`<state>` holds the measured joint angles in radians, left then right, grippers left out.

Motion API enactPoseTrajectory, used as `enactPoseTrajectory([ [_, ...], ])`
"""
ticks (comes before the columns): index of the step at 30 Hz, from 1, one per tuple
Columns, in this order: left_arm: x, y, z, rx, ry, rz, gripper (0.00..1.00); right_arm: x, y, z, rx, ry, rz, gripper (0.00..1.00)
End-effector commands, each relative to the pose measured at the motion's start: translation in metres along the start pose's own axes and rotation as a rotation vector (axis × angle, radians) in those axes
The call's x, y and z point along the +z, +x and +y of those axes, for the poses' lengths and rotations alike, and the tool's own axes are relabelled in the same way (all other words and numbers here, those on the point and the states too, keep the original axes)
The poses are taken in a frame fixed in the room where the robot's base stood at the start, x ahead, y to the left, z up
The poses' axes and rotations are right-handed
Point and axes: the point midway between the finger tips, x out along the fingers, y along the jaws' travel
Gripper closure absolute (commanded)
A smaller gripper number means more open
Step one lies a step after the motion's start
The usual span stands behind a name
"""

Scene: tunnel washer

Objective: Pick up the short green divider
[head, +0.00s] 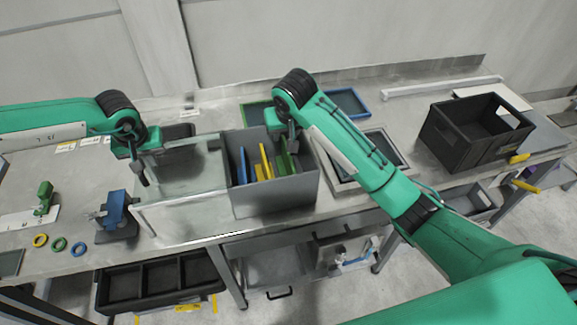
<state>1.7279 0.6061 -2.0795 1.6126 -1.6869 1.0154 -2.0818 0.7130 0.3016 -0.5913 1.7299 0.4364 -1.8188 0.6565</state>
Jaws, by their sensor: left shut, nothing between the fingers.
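A grey box (274,196) stands in the middle of the steel table and holds upright coloured dividers. A green divider (284,162) stands at the right inside it; it is partly covered by my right gripper. Yellow dividers (264,163) and a blue divider (242,167) stand to its left. My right gripper (291,147) points down at the top of the green divider. I cannot tell whether its fingers are around the divider or just above it. My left gripper (143,180) is shut and empty, left of the box near a clear-walled bin.
The clear-walled bin (180,212) stands directly left of the box. A black crate (470,145) stands at the right. Green and blue frames (347,103) lie behind the box. Small fixtures and coloured rings (58,244) sit at the left front.

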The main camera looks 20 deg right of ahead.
Motion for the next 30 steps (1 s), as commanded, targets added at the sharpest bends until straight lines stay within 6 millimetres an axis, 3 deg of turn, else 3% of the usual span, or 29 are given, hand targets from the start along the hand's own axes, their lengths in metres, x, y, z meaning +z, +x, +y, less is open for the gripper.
enactPoseTrajectory([
  [4,0.0,0.001,-0.001,-0.002,-0.001,0.0,1.0,0.004,-0.01,0.011,0.008,-0.003,-0.074,0.65],
  [7,0.0,0.001,-0.001,-0.002,-0.001,0.0,1.0,0.007,-0.006,0.013,0.009,-0.004,-0.094,0.65],
  [15,0.0,0.0,-0.001,-0.002,-0.001,0.0,1.0,0.012,0.039,0.014,0.01,-0.003,-0.099,0.65],
  [23,0.0,0.0,-0.001,-0.002,-0.001,0.0,1.0,0.013,0.06,0.014,0.01,-0.004,-0.095,0.65],
  [30,0.0,0.0,-0.001,-0.002,-0.001,0.0,1.0,0.015,0.096,0.014,0.01,-0.004,-0.096,0.65],
])
